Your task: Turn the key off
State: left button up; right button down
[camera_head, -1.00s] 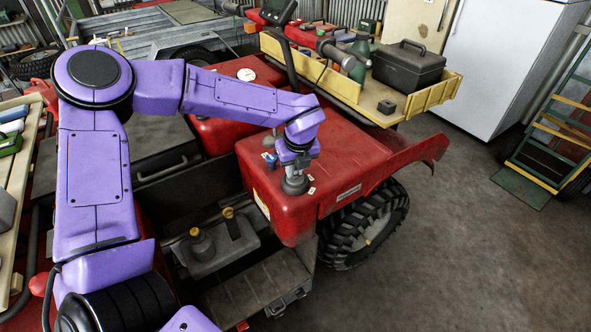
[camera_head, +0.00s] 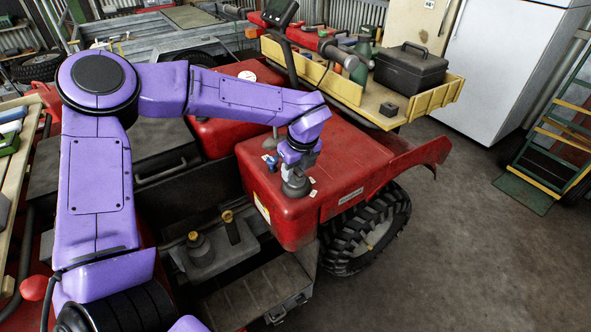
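My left arm reaches from the left over the red quad body (camera_head: 345,160). My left gripper (camera_head: 298,176) points down at a round grey switch-like base (camera_head: 296,189) on top of the red body, near its front left corner. The gripper is at or just above this base, and its fingers cover the middle of it. A key is not clearly visible; it may be hidden by the fingers. The finger gap is too small to read. Small white labels (camera_head: 312,193) sit beside the base. My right gripper is not in view.
A small blue knob (camera_head: 271,162) stands just left of the gripper. A wooden tray (camera_head: 435,97) with a black toolbox (camera_head: 409,68) lies behind. A black tyre (camera_head: 366,233) is below right. The concrete floor at right is open.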

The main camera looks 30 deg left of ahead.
pick_arm(q)
jog(key=shift+d+r, duration=0.1)
jog(key=shift+r, duration=0.25)
jog(key=a+p+v, duration=0.1)
jog(key=p+v, duration=0.4)
jog(key=v, duration=0.2)
jog(key=shift+w+a+r+p, duration=0.25)
jog(key=shift+w+r+p, duration=0.05)
jog(key=shift+r+p, duration=0.05)
